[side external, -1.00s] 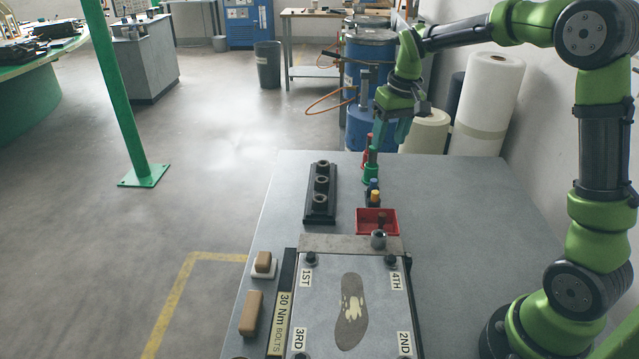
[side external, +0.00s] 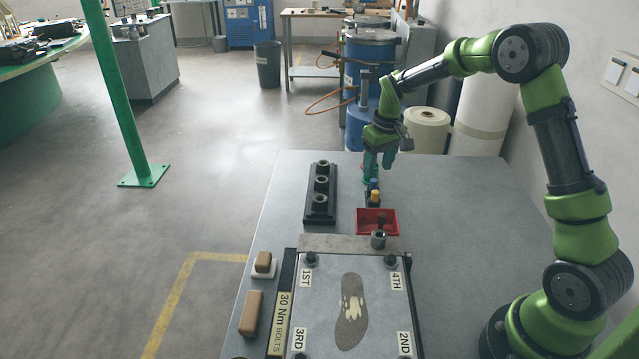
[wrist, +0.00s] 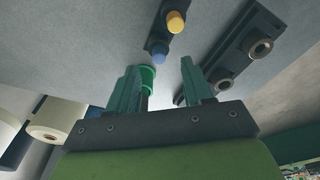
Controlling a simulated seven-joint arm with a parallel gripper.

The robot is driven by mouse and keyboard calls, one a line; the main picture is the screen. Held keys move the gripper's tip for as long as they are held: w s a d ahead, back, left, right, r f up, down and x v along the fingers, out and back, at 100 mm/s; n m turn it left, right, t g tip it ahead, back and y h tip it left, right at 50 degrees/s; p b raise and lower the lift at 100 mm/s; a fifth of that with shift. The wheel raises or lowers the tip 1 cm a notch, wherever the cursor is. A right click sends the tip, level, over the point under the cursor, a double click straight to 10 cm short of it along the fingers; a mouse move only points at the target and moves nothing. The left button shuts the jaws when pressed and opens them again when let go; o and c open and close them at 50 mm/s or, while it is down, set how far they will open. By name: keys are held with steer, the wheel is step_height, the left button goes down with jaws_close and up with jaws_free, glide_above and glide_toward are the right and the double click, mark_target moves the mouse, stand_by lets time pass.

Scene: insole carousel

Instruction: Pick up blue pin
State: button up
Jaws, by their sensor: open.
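The blue pin (side external: 373,184) stands at the far end of a dark pin holder, beyond a yellow pin (side external: 376,196). In the wrist view the blue pin (wrist: 159,56) shows just ahead of the fingertips, between their lines, and the yellow pin (wrist: 175,22) is farther out. My gripper (side external: 379,170) hangs low over the table at the far side of the blue pin. The wrist view shows my gripper (wrist: 159,66) open, its fingers apart. A green cylinder (wrist: 148,75) is beside the left finger; I cannot tell whether they touch.
A black block with several rings (side external: 320,193) lies to the left. An insole plate (side external: 380,330) fills the near table.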

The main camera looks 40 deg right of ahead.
mark_target(374, 180)
steer(key=f, duration=0.2)
steer(key=w+f, duration=0.1)
steer(key=f, duration=0.2)
steer(key=shift+d+f, duration=0.1)
steer(key=shift+d, duration=0.1)
jaws_close()
